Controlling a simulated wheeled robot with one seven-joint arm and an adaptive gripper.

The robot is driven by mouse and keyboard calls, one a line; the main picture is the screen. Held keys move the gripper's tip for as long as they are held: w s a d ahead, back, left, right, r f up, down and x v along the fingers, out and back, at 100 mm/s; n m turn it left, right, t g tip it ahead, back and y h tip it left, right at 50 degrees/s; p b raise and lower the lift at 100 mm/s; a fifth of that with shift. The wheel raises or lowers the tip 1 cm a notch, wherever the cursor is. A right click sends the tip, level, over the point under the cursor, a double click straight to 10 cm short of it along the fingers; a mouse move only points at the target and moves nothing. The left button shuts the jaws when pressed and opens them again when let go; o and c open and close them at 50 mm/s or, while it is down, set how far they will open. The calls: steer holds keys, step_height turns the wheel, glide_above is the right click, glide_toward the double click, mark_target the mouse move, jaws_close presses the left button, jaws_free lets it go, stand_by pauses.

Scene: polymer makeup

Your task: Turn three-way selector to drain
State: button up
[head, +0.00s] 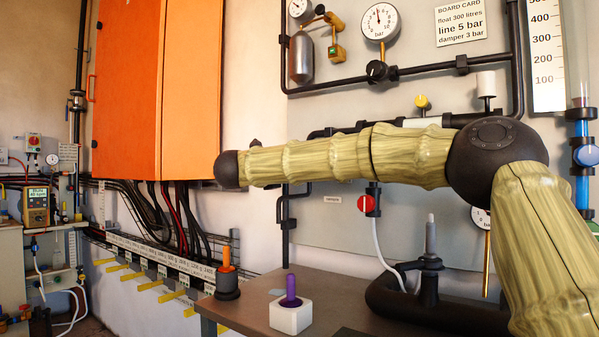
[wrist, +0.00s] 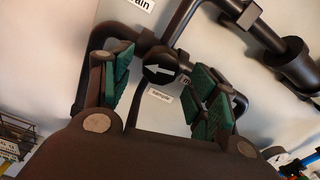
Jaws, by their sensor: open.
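The three-way selector (wrist: 158,68) is a round dark knob with a white arrow in the wrist view. Its arrow points left in that picture. A partly cut-off label ending in "ain" (wrist: 137,4) is above it, and a "sample" label (wrist: 160,96) is just below. Another label at its right is mostly hidden by a finger. My gripper (wrist: 165,80) is open, with its green-padded fingers to the left and right of the knob and apart from it. In the head view I cannot make out the selector or the gripper; my arm covers part of the panel.
Dark pipes (wrist: 188,18) run close around the knob. In the head view an orange cabinet (head: 160,90) stands left of the panel. A red valve (head: 366,204) sits below my arm. The bench (head: 262,312) holds a purple-handled item (head: 291,316) and other upright tools.

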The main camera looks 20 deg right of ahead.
steer(key=v, duration=0.9)
